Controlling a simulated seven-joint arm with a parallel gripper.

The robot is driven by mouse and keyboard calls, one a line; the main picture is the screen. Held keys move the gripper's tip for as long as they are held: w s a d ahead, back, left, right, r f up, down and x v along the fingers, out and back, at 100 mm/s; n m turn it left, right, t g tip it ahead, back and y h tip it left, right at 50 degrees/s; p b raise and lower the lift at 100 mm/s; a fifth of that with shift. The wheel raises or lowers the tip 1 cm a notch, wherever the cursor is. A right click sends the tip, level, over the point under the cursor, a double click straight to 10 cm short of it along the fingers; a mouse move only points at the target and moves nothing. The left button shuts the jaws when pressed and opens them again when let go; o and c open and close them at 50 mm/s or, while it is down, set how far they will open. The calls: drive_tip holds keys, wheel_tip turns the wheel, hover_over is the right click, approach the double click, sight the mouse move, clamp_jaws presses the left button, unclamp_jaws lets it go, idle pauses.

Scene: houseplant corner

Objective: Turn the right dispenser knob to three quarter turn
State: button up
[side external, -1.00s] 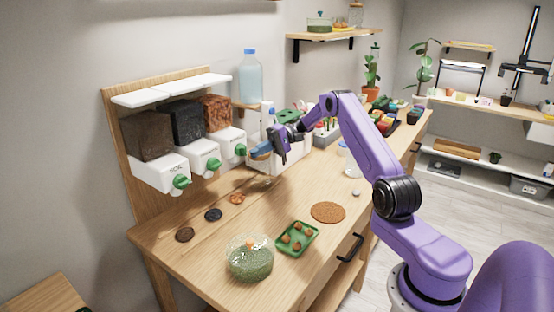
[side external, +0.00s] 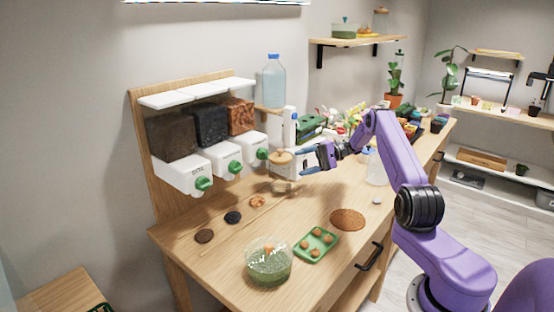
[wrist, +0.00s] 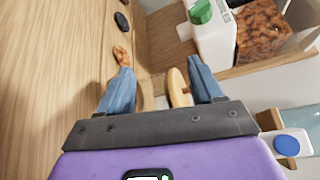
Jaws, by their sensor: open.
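The right dispenser (side external: 254,145) is a white unit below a bin of orange-brown chunks, last in a row of three on the wooden backboard. Its green knob (side external: 262,154) faces the table; the knob also shows at the top of the wrist view (wrist: 200,11). My gripper (side external: 303,162) is open, to the right of this knob and apart from it, with its fingers pointing left. In the wrist view its blue fingers (wrist: 160,72) are spread, and a round wooden lid (wrist: 178,88) appears between them, near the right finger. I cannot tell whether they touch.
The wooden-lidded jar (side external: 281,158) stands close to my fingertips. The middle (side external: 228,160) and left (side external: 182,175) dispensers have matching knobs. Small dark and orange piles, a glass bowl (side external: 268,264) and a green tray (side external: 316,246) lie on the table. A bottle (side external: 273,80) stands behind.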

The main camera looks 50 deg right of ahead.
drive_tip(key=s+a+r+m+t+h, duration=0.5)
drive_tip(key=m+t, duration=0.3)
drive_tip(key=m, duration=0.4)
drive_tip(key=m+t+h, duration=0.2)
drive_tip(key=m+h, duration=0.6)
drive_tip(key=m, duration=0.3)
approach(268, 156)
drive_tip(key=shift+w+a, duration=0.15)
drive_tip(key=shift+w, duration=2.1)
drive_tip(key=shift+w+a, duration=0.15)
drive_tip(key=shift+w, duration=2.15)
drive_tip(key=c, duration=1.1)
drive_tip(key=shift+o, duration=0.2)
